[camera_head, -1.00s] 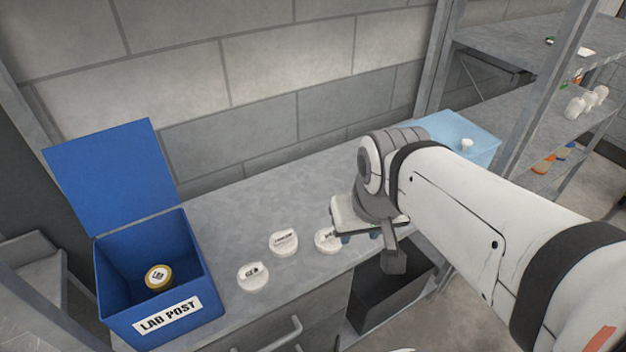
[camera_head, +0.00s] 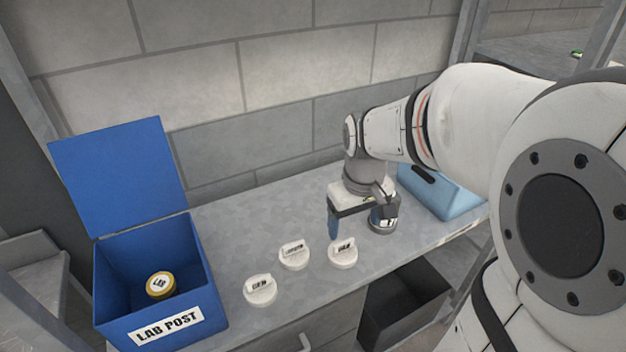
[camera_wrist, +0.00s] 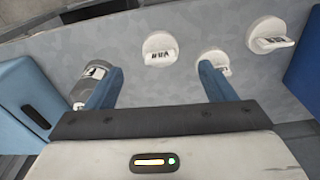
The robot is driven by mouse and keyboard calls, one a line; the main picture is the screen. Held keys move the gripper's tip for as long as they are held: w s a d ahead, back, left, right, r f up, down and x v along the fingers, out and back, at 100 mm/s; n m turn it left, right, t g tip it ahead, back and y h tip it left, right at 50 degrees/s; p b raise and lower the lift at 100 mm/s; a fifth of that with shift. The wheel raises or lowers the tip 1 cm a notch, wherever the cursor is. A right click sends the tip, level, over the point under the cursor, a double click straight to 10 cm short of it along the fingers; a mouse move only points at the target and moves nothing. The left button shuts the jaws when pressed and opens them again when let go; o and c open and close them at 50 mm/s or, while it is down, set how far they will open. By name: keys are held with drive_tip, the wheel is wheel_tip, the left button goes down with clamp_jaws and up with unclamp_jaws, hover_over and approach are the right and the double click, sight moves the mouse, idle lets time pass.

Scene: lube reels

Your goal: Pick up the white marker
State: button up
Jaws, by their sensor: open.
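No pen-like white marker shows; the white things here are three round discs with raised, labelled grips on the counter. In the head view they are the right disc (camera_head: 342,254), the middle disc (camera_head: 294,255) and the left disc (camera_head: 260,290). My gripper (camera_head: 358,222) is open and empty, pointing down behind the right disc. In the wrist view, the right disc (camera_wrist: 158,48) lies beyond the gap between my blue fingers (camera_wrist: 161,70). Another disc (camera_wrist: 213,60) is partly hidden by a finger; the third (camera_wrist: 268,35) is farther right.
A grey labelled cylinder (camera_wrist: 92,80) stands close beside one finger, at the right finger in the head view (camera_head: 383,222). A blue open LAB POST box (camera_head: 205,262) holds a yellow-rimmed disc (camera_head: 160,285). A light blue box (camera_head: 445,195) stands right. A dark bin (camera_head: 405,302) sits below.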

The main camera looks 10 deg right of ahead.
drive_tip(key=n+g+b, duration=0.1)
hover_over(344, 243)
wheel_tip(344, 243, down, 5)
wheel_tip(344, 243, down, 8)
drive_tip(key=shift+r+p, duration=0.25)
drive_tip(key=shift+p, duration=0.2)
drive_tip(key=shift+c, duration=0.5)
